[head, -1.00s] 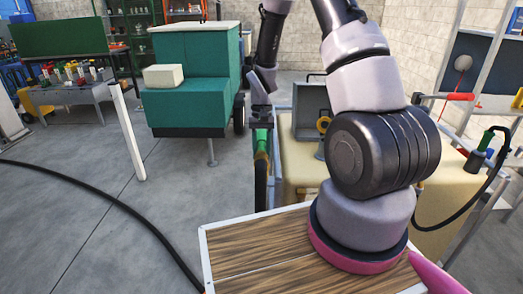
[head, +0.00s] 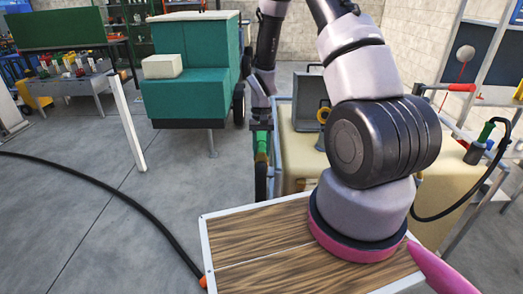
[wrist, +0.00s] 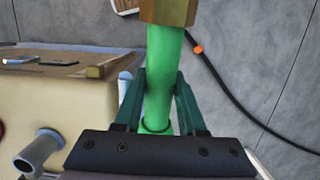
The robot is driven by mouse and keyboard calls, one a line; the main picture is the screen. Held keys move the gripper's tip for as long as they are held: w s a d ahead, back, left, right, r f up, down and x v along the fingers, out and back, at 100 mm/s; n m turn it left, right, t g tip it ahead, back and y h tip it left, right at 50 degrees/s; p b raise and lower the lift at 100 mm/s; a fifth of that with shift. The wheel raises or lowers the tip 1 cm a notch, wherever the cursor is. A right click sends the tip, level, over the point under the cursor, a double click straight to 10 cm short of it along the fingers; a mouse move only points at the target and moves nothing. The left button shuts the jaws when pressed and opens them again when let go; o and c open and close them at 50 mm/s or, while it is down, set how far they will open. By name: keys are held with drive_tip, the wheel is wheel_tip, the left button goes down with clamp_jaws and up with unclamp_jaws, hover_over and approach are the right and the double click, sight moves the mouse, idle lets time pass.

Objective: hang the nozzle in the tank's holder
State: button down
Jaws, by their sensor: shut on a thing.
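My gripper (head: 261,124) is shut on the green nozzle (head: 261,146), left of the cream tank (head: 302,150). In the wrist view, the two dark green fingers (wrist: 159,112) sit on either side of the bright green nozzle (wrist: 162,75). A brass-coloured collar (wrist: 168,11) shows at the nozzle's far end. The tank's side also shows left of the nozzle in the wrist view (wrist: 75,112). A grey pipe stub (wrist: 38,150) sticks out beside it. I cannot tell which part is the tank's holder; my arm hides much of the tank.
Another green-handled piece (head: 487,131) with a black hose stands at the right. A black hose with an orange band (wrist: 197,48) lies on the floor. A teal machine (head: 186,98) and a white post (head: 127,125) stand left. The grey floor at left is mostly clear.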

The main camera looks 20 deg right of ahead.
drive_tip(key=shift+c, duration=2)
unclamp_jaws()
drive_tip(key=v, duration=1)
drive_tip(key=shift+w+r, duration=0.1)
drive_tip(key=shift+r, duration=0.3)
drive_tip(key=s+r+t, duration=0.2)
drive_tip(key=s+r, duration=0.1)
drive_tip(key=r, duration=0.7)
drive_tip(key=s+r+t, duration=0.2)
drive_tip(key=s+r, duration=0.1)
drive_tip(key=r, duration=0.7)
drive_tip(key=s+d+r+t+y, duration=0.1)
drive_tip(key=s+r+t, duration=0.4)
drive_tip(key=s+r, duration=0.6)
drive_tip(key=shift+s+m, duration=0.3)
drive_tip(key=shift+s, duration=0.6)
